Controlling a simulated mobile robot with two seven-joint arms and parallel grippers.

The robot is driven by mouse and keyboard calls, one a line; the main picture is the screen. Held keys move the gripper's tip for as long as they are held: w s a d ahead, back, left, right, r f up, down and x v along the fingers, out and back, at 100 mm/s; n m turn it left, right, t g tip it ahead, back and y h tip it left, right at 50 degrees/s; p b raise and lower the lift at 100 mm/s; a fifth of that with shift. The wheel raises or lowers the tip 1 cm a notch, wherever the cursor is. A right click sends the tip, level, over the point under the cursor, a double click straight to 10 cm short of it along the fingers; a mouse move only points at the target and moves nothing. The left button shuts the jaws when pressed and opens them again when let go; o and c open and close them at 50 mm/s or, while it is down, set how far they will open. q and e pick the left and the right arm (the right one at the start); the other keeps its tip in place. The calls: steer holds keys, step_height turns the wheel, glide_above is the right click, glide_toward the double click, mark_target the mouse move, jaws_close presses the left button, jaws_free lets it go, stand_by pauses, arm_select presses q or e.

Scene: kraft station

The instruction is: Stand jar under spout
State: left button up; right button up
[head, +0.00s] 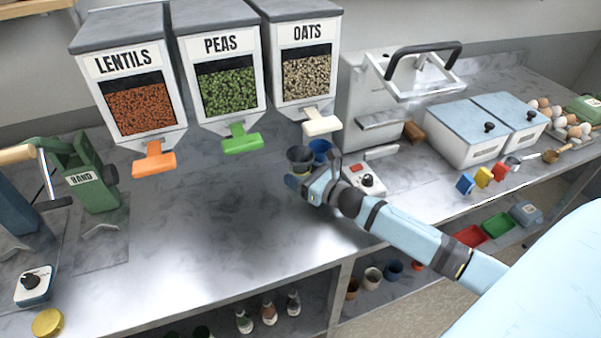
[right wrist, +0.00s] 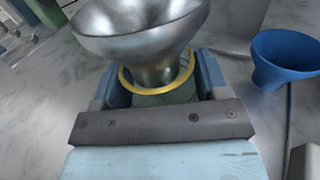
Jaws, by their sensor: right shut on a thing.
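My right gripper (head: 304,184) is low over the counter, in front of and below the white oats spout (head: 320,122). In the right wrist view its fingers (right wrist: 160,85) are shut on a greenish jar (right wrist: 165,98) with a yellow rim. A grey metal funnel (right wrist: 140,32) sits in the jar's mouth; the funnel also shows in the head view (head: 299,157). The jar is mostly hidden by the gripper and funnel. The orange lentils spout (head: 154,160) and green peas spout (head: 242,139) are further left. My left gripper is not in view.
A blue funnel (right wrist: 284,58) stands just right of the jar. A device with a knob (head: 367,181) is close to my right arm. A grey machine with a handle (head: 422,70) and white bins (head: 462,140) stand right. The counter left of the gripper is clear.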

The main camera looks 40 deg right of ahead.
steer(key=shift+f, duration=0.15)
steer(key=o, duration=1)
steer(key=shift+r, duration=0.2)
steer(key=b+v, duration=0.1)
steer(key=v, duration=1)
steer(key=shift+s+f+b, duration=0.1)
steer(key=shift+s+b, duration=0.05)
steer(key=shift+b, duration=0.25)
steer(key=shift+s+d, duration=0.15)
steer(key=shift+s, duration=0.2)
